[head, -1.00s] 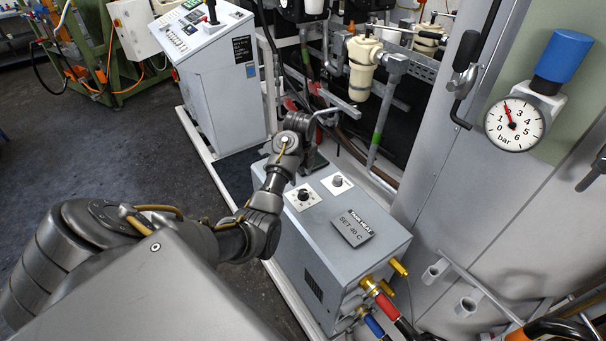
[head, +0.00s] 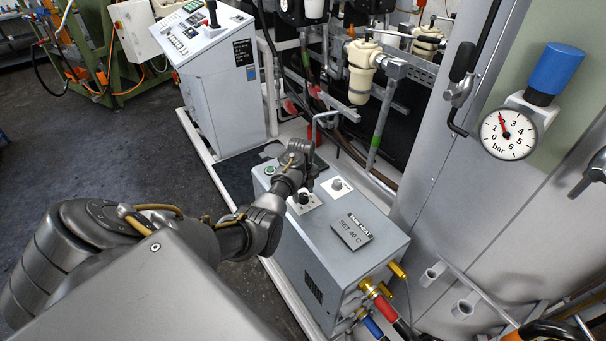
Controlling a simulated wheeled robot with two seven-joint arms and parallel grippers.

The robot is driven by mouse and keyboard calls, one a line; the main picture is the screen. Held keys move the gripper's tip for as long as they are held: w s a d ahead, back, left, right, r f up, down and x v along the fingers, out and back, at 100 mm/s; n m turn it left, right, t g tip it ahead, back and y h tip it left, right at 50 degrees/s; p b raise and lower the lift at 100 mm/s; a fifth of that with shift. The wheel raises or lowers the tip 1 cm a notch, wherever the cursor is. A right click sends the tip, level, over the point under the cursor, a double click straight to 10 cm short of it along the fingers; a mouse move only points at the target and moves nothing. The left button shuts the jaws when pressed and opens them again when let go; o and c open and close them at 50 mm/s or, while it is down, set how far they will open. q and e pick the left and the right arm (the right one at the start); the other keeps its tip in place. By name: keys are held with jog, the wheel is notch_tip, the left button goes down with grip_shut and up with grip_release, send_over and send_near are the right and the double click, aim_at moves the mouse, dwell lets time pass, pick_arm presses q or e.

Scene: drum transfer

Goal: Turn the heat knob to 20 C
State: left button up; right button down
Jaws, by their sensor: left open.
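A tag on top reads SET 40 C (head: 352,231). My left gripper (head: 308,180) is over the back left of the box top, just behind the black knob. Its fingers are small and partly hidden by the wrist; it is open with nothing seen in it. I cannot tell whether it touches the knob. My right gripper is out of view.
A green button (head: 270,170) sits at the box's back left corner. A tank with a bar gauge (head: 508,133) stands at the right. A control console (head: 215,80) stands back left.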

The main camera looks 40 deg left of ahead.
pick_arm(q)
jog(key=shift+f, duration=0.45)
jog(key=shift+c, duration=0.3)
jog(key=c, duration=0.9)
